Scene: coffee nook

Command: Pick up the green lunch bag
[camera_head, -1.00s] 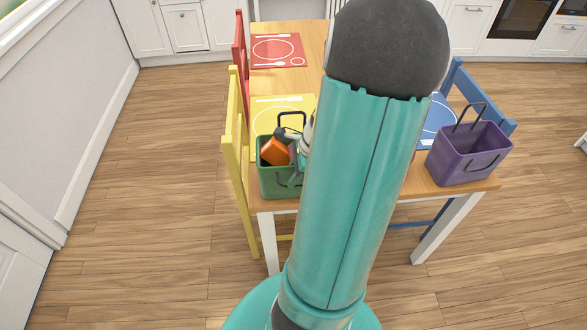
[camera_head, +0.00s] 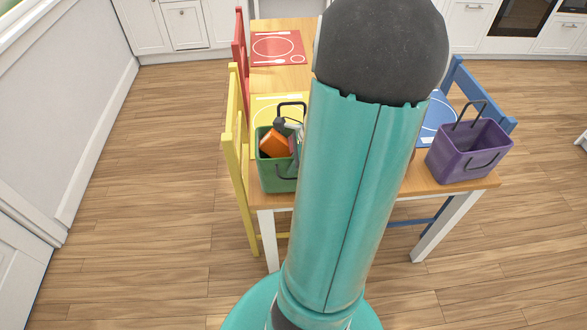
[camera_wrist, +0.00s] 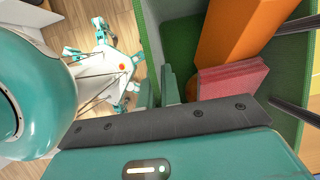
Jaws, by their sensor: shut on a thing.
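The green lunch bag (camera_head: 268,176) is at the near left of the table, with its dark handle standing up and its right part hidden by my arm. It holds an orange item (camera_head: 273,143), and in the wrist view an orange block (camera_wrist: 232,40) and a pink block (camera_wrist: 230,80) show inside it. My gripper (camera_wrist: 160,88) is shut on the bag's rim wall, one finger on each side of it. In the head view my gripper is small beside the handle and mostly hidden.
A purple bag (camera_head: 462,155) stands at the table's right corner. Yellow (camera_head: 233,140), red (camera_head: 240,55) and blue (camera_head: 470,90) chairs flank the table (camera_head: 290,76). A red placemat (camera_head: 285,40) lies farther back. The floor at left is clear.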

